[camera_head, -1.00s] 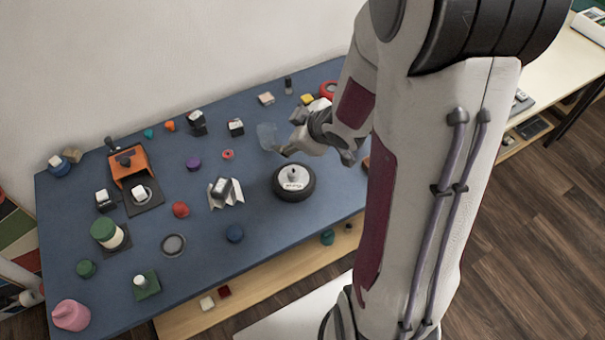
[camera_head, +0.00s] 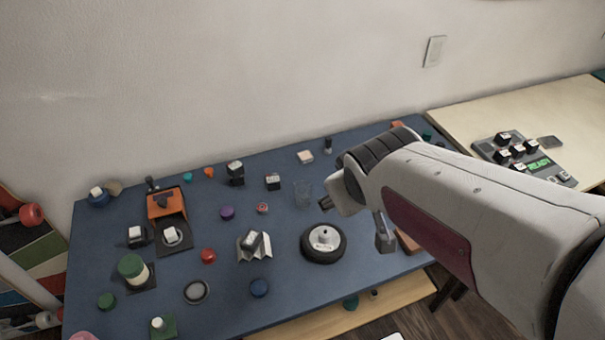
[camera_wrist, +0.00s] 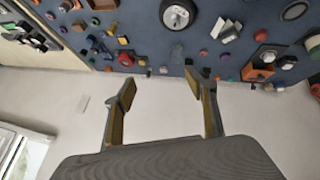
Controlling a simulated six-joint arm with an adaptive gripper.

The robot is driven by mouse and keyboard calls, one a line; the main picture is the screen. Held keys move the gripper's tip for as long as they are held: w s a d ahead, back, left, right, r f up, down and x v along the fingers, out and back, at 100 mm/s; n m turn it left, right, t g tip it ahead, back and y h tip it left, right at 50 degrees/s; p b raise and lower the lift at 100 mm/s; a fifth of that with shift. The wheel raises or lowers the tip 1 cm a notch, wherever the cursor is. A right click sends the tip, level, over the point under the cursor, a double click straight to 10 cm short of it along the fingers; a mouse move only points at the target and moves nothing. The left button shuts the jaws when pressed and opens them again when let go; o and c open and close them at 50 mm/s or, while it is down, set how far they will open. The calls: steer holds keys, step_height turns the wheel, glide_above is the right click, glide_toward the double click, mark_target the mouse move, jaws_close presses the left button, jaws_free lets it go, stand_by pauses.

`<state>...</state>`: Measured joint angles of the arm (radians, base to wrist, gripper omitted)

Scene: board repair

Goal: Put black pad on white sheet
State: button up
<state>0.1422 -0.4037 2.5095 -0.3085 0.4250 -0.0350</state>
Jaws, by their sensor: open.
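My gripper (camera_head: 355,220) is open and empty above the right part of the blue mat; its two fingers stand apart in the wrist view (camera_wrist: 160,80). The sheet also shows in the wrist view (camera_wrist: 233,32). Which thing is the black pad I cannot tell; a dark square pad (camera_head: 182,246) lies in front of the orange holder, partly covered by a white-topped block. The gripper is well right of both.
A black wheel (camera_head: 324,258) lies below my gripper, and a clear cup (camera_head: 303,194) stands left of it. Several small knobs and blocks crowd the blue mat (camera_head: 330,288). A keypad (camera_head: 520,160) sits on the pale table (camera_head: 470,120) at right. The wall (camera_head: 250,70) rises behind.

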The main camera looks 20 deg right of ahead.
steer(key=s+a+r+m+g+y, duration=0.1)
steer(key=s+a+r+y, duration=0.1)
steer(key=s+a, duration=0.6)
steer(key=s+r, duration=0.1)
steer(key=s, duration=0.2)
steer(key=shift+s+m+y, duration=0.2)
steer(key=shift+m+y, duration=0.1)
